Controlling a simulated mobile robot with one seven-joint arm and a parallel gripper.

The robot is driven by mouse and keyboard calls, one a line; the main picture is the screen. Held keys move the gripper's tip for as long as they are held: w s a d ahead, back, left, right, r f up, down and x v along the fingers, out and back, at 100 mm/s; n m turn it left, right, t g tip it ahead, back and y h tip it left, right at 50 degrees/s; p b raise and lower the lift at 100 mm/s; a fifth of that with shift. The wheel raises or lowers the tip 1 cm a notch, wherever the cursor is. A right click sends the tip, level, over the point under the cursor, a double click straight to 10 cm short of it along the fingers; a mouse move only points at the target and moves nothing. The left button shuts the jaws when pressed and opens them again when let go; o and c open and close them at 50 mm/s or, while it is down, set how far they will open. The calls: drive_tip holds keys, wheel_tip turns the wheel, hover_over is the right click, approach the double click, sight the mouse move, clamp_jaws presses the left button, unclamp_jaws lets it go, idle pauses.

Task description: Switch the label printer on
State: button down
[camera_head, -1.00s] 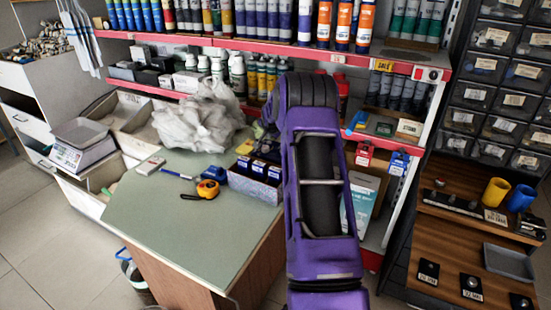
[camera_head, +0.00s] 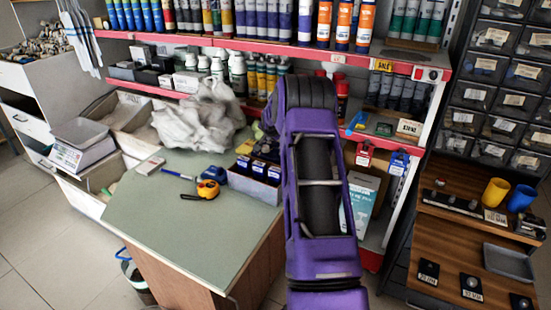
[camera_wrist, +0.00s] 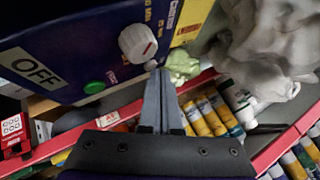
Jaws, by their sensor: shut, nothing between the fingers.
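In the wrist view, a dark blue device panel (camera_wrist: 75,30) fills the upper left, tilted in the picture. It carries a plate reading OFF (camera_wrist: 36,68), a white round knob (camera_wrist: 138,43), a green round button or lamp (camera_wrist: 95,88) and a yellow label. I cannot tell for certain that this is the label printer. My gripper (camera_wrist: 158,78) is shut and empty. Its fingertips appear just below the white knob; I cannot tell whether they touch the panel. In the head view, my purple arm hides the gripper and the panel.
In the head view, a green-topped counter (camera_head: 170,225) holds a tape measure (camera_head: 207,189), a blue pen (camera_head: 177,174) and a box of small packs (camera_head: 254,188). Its front part is clear.

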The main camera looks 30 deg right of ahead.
idle(0.3)
drive_tip(key=shift+r, duration=0.45)
drive_tip(key=shift+r, duration=0.1)
wheel_tip(320, 180, up, 6)
drive_tip(key=shift+f+p, duration=0.1)
drive_tip(key=shift+p, duration=1.15)
